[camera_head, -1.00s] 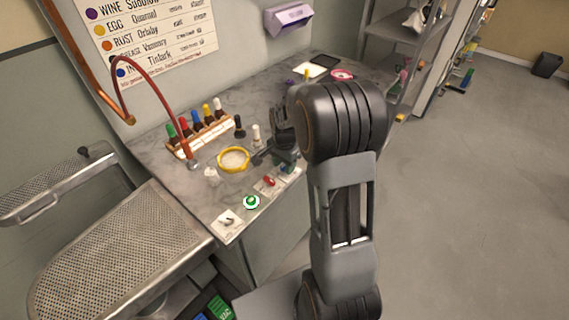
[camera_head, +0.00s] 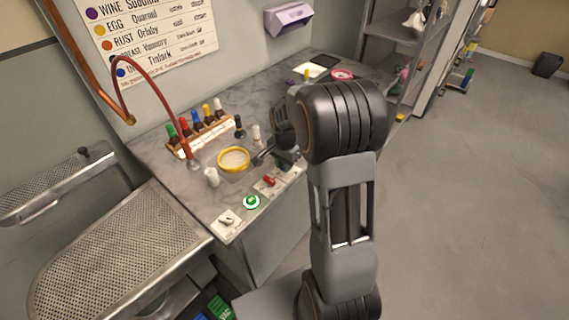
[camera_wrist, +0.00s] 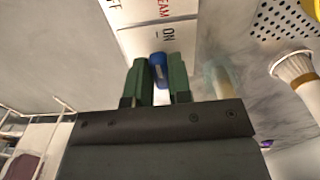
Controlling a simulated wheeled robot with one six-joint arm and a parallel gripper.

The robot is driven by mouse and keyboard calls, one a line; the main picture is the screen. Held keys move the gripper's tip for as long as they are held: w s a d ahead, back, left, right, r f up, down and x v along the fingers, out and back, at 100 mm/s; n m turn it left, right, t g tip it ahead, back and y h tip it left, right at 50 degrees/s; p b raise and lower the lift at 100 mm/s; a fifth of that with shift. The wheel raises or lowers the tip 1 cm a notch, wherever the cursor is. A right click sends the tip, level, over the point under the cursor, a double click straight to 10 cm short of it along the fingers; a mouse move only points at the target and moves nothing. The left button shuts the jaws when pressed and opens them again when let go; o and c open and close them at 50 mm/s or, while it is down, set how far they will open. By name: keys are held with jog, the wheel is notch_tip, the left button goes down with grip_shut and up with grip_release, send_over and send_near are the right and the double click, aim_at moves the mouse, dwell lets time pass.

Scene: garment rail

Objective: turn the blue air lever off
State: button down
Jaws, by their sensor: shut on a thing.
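The blue air lever (camera_wrist: 158,68) stands between the two green fingers of my gripper (camera_wrist: 157,80) in the wrist view. The fingers are shut on it, one on each side. Its white plate (camera_wrist: 150,42) carries the word ON with a dash, just beyond the lever. The lower part of the lever is hidden behind the gripper body. In the head view my gripper (camera_head: 287,157) is down at the right end of the row of controls on the counter, and the lever is hidden there.
A yellow-rimmed bowl (camera_head: 234,159), a white cup (camera_head: 212,177) and a rack of bottles (camera_head: 205,135) stand to the left of my gripper.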

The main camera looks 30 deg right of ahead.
jog(key=n, duration=0.4)
jog(key=shift+s+d+n, duration=0.1)
jog(key=shift+n, duration=0.2)
jog(key=n, duration=0.4)
jog(key=shift+d, duration=0.1)
jog(key=n, duration=0.5)
jog(key=shift+d+b, duration=0.15)
jog(key=shift+b, duration=0.15)
jog(key=shift+d+r+n, duration=0.1)
jog(key=shift+n, duration=2)
jog(key=c, duration=1)
grip_release()
jog(key=shift+c, duration=0.2)
notch_tip(320, 180, up, 14)
